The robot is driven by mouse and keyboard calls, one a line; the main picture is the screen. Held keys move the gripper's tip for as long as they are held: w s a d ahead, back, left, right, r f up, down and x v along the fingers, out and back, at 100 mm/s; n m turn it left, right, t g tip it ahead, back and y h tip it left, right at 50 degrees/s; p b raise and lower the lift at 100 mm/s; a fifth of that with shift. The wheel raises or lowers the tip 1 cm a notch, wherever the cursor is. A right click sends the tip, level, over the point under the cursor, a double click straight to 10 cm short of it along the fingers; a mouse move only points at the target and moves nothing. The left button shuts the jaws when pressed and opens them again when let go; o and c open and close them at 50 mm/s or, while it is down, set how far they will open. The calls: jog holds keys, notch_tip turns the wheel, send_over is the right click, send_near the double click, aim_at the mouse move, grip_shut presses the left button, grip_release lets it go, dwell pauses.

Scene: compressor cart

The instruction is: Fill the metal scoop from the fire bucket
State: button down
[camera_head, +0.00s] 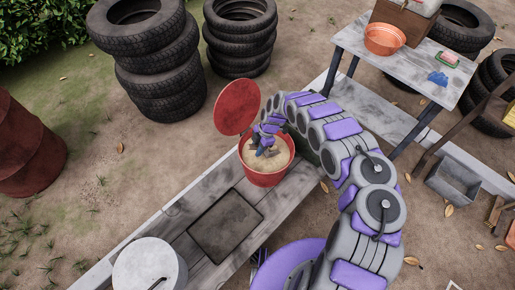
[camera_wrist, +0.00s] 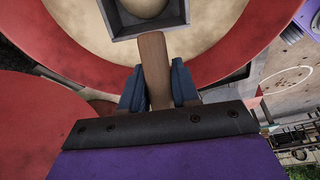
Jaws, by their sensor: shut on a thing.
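The fire bucket (camera_head: 266,178) is red, stands on the wooden bench and holds pale sand (camera_head: 283,153). Its round red lid (camera_head: 236,107) stands open at the back left of the rim. My gripper (camera_head: 266,150) reaches down into the bucket's mouth. In the wrist view my gripper (camera_wrist: 158,88) is shut on the wooden handle (camera_wrist: 153,62) of the metal scoop (camera_wrist: 118,22). The scoop's grey square pan is over the sand inside the bucket, with a pale sand-coloured mound (camera_wrist: 146,6) showing in it. The pan's far end is cut off by the frame. The scoop is mostly hidden in the head view.
A dark flat panel (camera_head: 226,225) lies on the bench (camera_head: 180,215) left of the bucket, with a white drum (camera_head: 148,268) beyond it. A grey table (camera_head: 370,50) with an orange bowl (camera_head: 384,39) stands at back right. Tyre stacks (camera_head: 160,75) stand behind.

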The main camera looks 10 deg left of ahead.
jog(key=shift+r+p, duration=4.8)
jog(key=shift+r, duration=0.8)
jog(key=w+d+r+m+t+b, duration=0.2)
jog(key=d+r+m+t+b, duration=0.15)
jog(key=d+r+m, duration=1)
jog(key=s+d+r+m+t+h, duration=0.1)
jog(key=s+d+r+m, duration=0.2)
jog(key=r+m, duration=0.2)
jog(key=s+d+r+m+t+h+b, duration=0.1)
jog(key=s+d+r+m+h, duration=0.1)
jog(key=r+m, duration=0.4)
jog(key=shift+s+d+r+t, duration=0.35)
jog(key=shift+s+d+r, duration=0.35)
jog(key=shift+d+r, duration=0.45)
jog(key=shift+s+a, duration=0.1)
